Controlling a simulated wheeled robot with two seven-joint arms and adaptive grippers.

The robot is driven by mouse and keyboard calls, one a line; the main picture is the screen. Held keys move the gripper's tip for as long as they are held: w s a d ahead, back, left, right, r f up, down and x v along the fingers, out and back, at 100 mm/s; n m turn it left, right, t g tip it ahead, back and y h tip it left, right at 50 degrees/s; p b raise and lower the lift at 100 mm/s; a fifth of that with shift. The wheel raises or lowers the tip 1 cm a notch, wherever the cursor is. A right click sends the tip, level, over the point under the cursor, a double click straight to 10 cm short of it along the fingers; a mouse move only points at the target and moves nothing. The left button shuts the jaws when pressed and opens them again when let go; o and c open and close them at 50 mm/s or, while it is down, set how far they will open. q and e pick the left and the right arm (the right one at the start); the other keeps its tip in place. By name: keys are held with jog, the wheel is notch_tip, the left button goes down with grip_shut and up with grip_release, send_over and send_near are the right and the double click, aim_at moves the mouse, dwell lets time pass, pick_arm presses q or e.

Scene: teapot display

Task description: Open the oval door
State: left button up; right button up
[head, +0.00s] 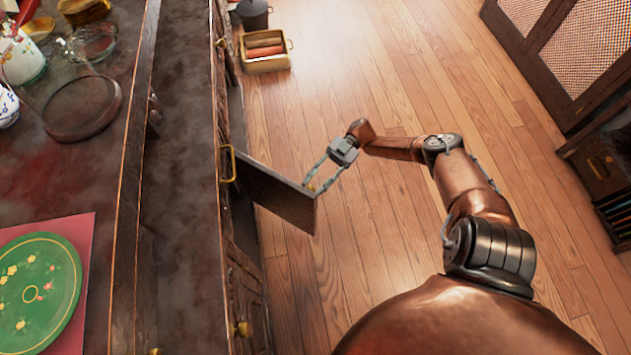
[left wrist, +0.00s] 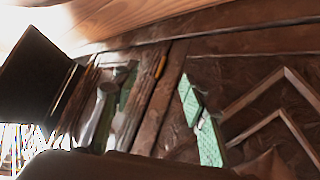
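A dark cabinet door (head: 275,196) stands swung out from the cabinet front in the head view. I see it steeply from above, so an oval shape does not show. My right gripper (head: 314,188) is at its free outer edge, with its fingertips close about a small gold-coloured spot there, perhaps a knob. Whether they grip it is unclear. My left gripper is outside the head view. In the left wrist view its green-padded fingers (left wrist: 165,103) are apart with nothing between them, before dark wood. A dark panel (left wrist: 35,72) at the left there may be the door.
A yellow box (head: 264,62) and a dark pot (head: 253,14) stand on the floor by the cabinet. Wooden floor is free right of the door.

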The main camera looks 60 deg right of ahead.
jog(key=shift+o, duration=0.8)
jog(key=s+d, duration=0.1)
jog(key=d, duration=0.6)
jog(key=shift+s+d, duration=0.15)
jog(key=shift+s, duration=0.1)
